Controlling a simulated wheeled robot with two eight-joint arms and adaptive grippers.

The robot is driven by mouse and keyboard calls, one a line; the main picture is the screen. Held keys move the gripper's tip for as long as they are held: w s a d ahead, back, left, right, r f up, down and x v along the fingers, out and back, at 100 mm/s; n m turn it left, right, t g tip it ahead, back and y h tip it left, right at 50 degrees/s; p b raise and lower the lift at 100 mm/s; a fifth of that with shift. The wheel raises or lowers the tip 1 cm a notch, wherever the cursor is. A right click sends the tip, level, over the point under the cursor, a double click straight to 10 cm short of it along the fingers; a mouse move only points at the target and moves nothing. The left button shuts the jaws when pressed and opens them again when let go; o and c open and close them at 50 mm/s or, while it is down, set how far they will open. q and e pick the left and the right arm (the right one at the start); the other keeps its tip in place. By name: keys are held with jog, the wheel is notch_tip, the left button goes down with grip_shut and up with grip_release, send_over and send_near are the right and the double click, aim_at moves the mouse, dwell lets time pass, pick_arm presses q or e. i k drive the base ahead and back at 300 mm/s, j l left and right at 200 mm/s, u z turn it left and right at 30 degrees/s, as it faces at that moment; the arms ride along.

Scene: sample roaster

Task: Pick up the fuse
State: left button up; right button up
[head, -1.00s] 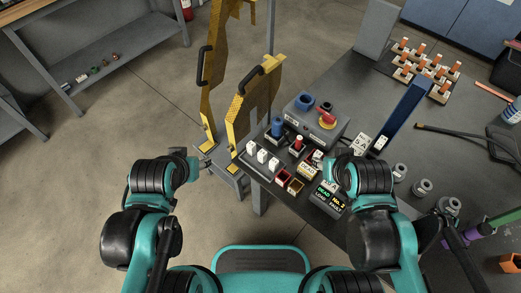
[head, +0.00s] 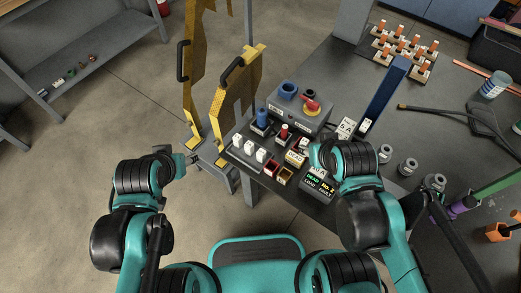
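A blue cylinder (head: 262,117) and a red, white-topped cylinder (head: 284,131) stand upright in dark holders on the bench. Several white blocks (head: 249,147) sit in a row in front of them. I cannot tell which of these is the fuse. My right gripper (head: 313,154) is over the bench, just right of the small labelled blocks; its wrist hides most of its fingers. My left gripper (head: 176,158) is over the floor, left of the bench and apart from the parts. Nothing shows in it.
A grey control box (head: 300,118) with a blue ring and a red knob stands behind the parts. Yellow guard panels (head: 235,95) rise at left. Grey canisters (head: 408,167) and a blue upright bar (head: 386,92) are at right.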

aim_at(237, 139)
jog(key=i+j+z, duration=0.1)
jog(key=z, duration=0.25)
jog(key=j+z, duration=0.35)
jog(key=i, duration=0.05)
